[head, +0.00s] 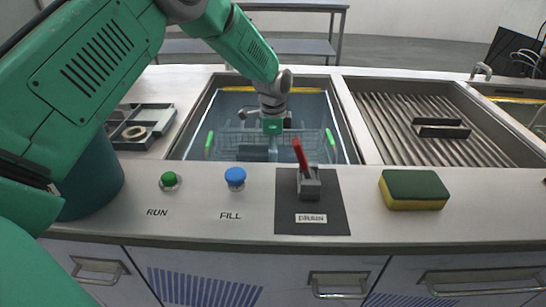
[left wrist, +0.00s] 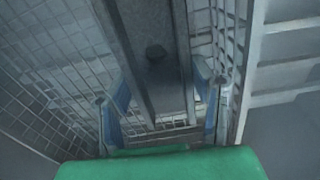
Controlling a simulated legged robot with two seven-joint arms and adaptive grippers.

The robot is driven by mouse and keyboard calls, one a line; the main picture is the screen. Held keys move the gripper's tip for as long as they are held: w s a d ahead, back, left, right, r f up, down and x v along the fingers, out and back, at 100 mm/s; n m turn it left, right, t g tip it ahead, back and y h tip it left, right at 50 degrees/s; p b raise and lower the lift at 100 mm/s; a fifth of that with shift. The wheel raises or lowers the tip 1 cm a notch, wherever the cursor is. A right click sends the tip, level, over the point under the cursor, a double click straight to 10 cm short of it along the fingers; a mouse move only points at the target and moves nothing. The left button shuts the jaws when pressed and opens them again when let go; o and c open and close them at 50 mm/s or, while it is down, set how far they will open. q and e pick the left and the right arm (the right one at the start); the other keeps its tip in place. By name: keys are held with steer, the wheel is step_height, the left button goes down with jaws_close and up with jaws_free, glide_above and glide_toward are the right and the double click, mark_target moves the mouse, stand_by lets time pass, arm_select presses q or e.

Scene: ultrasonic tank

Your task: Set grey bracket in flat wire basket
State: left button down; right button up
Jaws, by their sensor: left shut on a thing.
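The flat wire basket (head: 310,146), with green handles at both sides, is in the open tank behind the control panel. My left gripper (head: 272,135) reaches down over the middle of the basket. In the left wrist view the left gripper (left wrist: 165,118) has its blue-padded fingers on both sides of the grey bracket (left wrist: 155,55), a long channel with a dark bolt or hole, and is shut on it. Wire mesh (left wrist: 60,75) shows beside and below the bracket. Whether the bracket touches the basket floor I cannot tell. My right gripper is not in view.
The tank's steel rim (head: 352,130) surrounds the basket. A ribbed drainboard (head: 400,110) with a dark bracket-like part (head: 441,128) is to the right. A red-handled drain lever (head: 308,180) and a sponge (head: 413,190) stand in front. A parts tray (head: 140,113) is at left.

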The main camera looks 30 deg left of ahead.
arm_select(q)
steer(key=shift+w+d+f, duration=0.1)
steer(key=shift+d+f, duration=0.3)
steer(key=shift+f, duration=0.1)
steer(key=shift+d+r, duration=0.2)
steer(key=shift+d, duration=0.15)
steer(key=shift+a+f, duration=0.15)
steer(key=shift+a, duration=0.05)
steer(key=c, duration=0.7)
jaws_free()
steer(key=shift+a+f, duration=0.15)
steer(key=shift+a, duration=0.1)
steer(key=shift+a+f, duration=0.15)
steer(key=shift+a, duration=0.15)
steer(key=shift+d+r, duration=0.45)
steer(key=shift+r, duration=0.05)
step_height(320, 180, up, 12)
steer(key=p, duration=0.3)
steer(key=shift+f, duration=0.15)
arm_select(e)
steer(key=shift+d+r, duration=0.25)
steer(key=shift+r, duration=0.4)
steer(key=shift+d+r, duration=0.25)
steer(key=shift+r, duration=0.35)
